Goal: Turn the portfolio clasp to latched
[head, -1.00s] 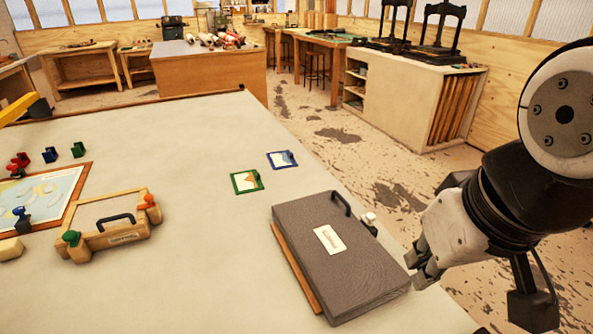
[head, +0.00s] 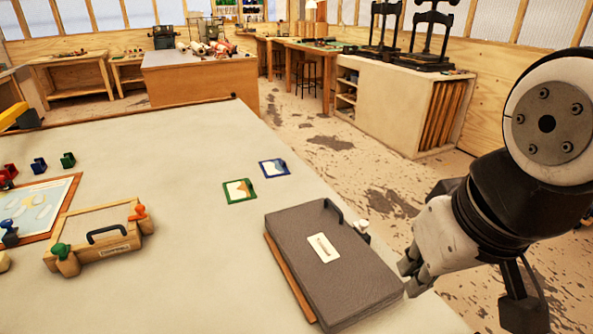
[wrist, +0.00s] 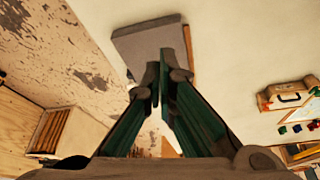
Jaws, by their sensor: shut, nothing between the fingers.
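The grey portfolio (head: 335,262) lies flat near the right edge of the table, with a pale label on its lid and a dark handle (head: 333,211) on its far right side. A small whitish clasp knob (head: 361,226) sticks out from that same side, near the handle. My gripper (head: 411,278) is just right of the portfolio's near right corner, beyond the table edge. In the wrist view the fingers (wrist: 156,88) are together and empty, and they point toward the portfolio (wrist: 150,40). The clasp is not distinct in the wrist view, so its position there cannot be told.
A wooden case (head: 98,240) with green and orange knobs stands at the left. Two small framed cards (head: 239,191) lie beyond the portfolio. A framed picture (head: 35,208) and small coloured pieces are at far left. The table's middle is clear.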

